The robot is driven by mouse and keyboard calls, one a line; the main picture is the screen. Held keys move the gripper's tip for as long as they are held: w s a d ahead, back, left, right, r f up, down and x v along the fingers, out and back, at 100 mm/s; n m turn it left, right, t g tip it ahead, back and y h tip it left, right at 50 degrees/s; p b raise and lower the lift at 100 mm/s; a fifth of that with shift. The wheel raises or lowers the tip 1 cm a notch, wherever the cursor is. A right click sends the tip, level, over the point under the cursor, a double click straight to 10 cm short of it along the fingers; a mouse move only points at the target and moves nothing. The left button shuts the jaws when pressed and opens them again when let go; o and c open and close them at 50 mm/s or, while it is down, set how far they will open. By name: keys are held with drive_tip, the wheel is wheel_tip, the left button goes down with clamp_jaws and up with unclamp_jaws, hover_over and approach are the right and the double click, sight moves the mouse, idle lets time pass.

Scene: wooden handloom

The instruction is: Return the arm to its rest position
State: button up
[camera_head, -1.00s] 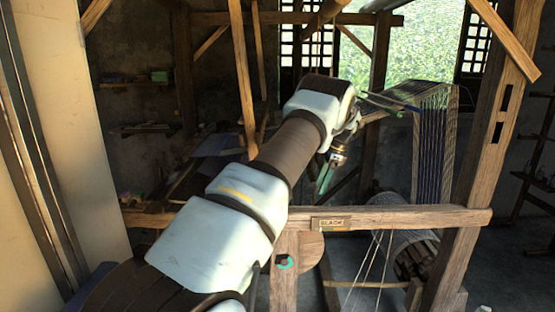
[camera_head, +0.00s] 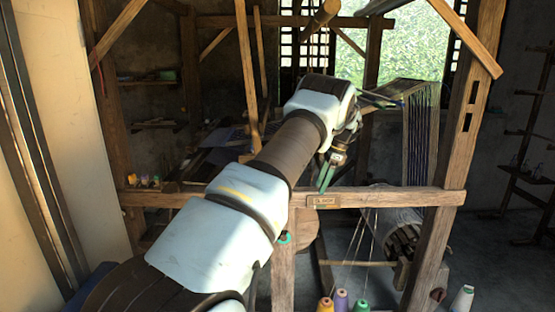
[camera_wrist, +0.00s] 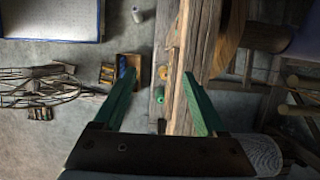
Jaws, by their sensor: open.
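My arm reaches from the lower left up to the middle of the head view. My gripper (camera_head: 328,174) hangs at its far end, near the loom's front rail. In the wrist view, the two green fingers of my gripper (camera_wrist: 162,100) stand wide apart with nothing between them that they hold. A wooden beam of the loom (camera_wrist: 184,70) shows beyond and between the fingers. I cannot tell whether the gripper touches the loom.
The loom's front rail (camera_head: 400,197) carries a small label plate (camera_head: 323,201). Warp threads (camera_head: 421,140) hang at the right. Several thread cones (camera_head: 341,300) stand at the bottom. The wrist view shows a wooden box (camera_wrist: 122,70) and a wire coil (camera_wrist: 45,88) on the floor.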

drive_tip(key=s+a+r+n+h+b, duration=0.25)
drive_tip(key=s+a+n+b, duration=0.25)
drive_tip(key=s+a+n, duration=0.65)
drive_tip(key=s+a+f+n+b, duration=0.1)
drive_tip(key=s+a, duration=0.2)
drive_tip(key=s, duration=0.4)
drive_tip(key=s+a+f+n+t+h+b, duration=0.1)
drive_tip(key=s+a, duration=0.3)
drive_tip(key=s, duration=0.4)
drive_tip(key=s+a+f+n+b, duration=0.1)
drive_tip(key=s+a+f+n, duration=0.2)
drive_tip(key=s, duration=0.5)
drive_tip(key=shift+a+t, duration=0.3)
